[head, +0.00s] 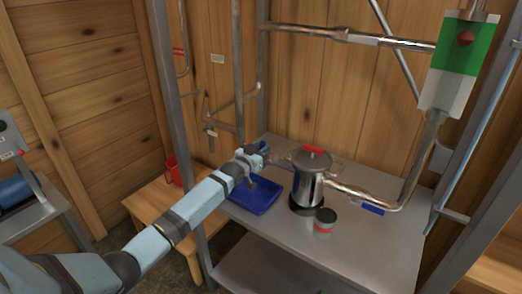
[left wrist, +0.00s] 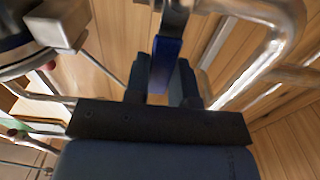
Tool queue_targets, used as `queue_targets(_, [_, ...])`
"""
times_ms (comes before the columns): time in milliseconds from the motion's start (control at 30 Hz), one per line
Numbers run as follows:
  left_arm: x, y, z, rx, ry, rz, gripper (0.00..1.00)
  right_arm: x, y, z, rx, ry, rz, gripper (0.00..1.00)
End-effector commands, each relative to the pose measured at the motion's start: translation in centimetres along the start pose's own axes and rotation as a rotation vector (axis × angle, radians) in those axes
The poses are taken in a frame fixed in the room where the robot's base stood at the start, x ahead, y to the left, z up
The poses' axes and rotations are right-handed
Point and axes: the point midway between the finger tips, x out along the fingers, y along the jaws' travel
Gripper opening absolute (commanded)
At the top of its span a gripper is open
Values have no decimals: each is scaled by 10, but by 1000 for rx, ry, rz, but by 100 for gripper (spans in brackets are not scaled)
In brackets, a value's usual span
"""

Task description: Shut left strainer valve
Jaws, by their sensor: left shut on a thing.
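The strainer (head: 311,178) is a steel pot with a red-handled lid, standing on the metal table, with pipes on both sides. In the left wrist view, the blue lever of the left strainer valve (left wrist: 160,67) lies between the two dark fingers of my left gripper (left wrist: 163,78). The gripper is shut on this lever. In the head view, my left gripper (head: 262,149) is at the pipe just left of the strainer and hides most of the valve. The lever's exact angle to its pipe is hard to tell. My right gripper is not in view.
Another blue lever (head: 372,208) sits on the pipe right of the strainer. A blue tray (head: 262,205) lies below my left gripper. A small dark-lidded jar (head: 325,220) stands before the strainer. A grey post (head: 168,110) rises left of my forearm. The table's front right is clear.

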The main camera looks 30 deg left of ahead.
Motion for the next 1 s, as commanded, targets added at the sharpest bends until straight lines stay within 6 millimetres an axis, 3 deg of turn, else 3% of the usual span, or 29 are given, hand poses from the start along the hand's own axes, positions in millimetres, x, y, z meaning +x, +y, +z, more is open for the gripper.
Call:
queue_targets(167, [0, 1, 1, 6, -1, 1, 0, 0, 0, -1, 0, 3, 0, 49])
queue_targets(200, [0, 1, 1, 6, -1, 1, 28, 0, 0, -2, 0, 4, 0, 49])
queue_targets(300, [0, 0, 1, 5, -1, 1, 49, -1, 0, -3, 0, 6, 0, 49])
queue_targets(667, [-4, 0, 1, 2, 0, 1, 49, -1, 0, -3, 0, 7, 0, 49])
queue_targets(867, [-34, 0, 2, 2, -1, 1, 49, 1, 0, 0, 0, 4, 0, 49])
queue_targets(1000, [-67, 0, 3, 3, -1, 1, 49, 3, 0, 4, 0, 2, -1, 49])
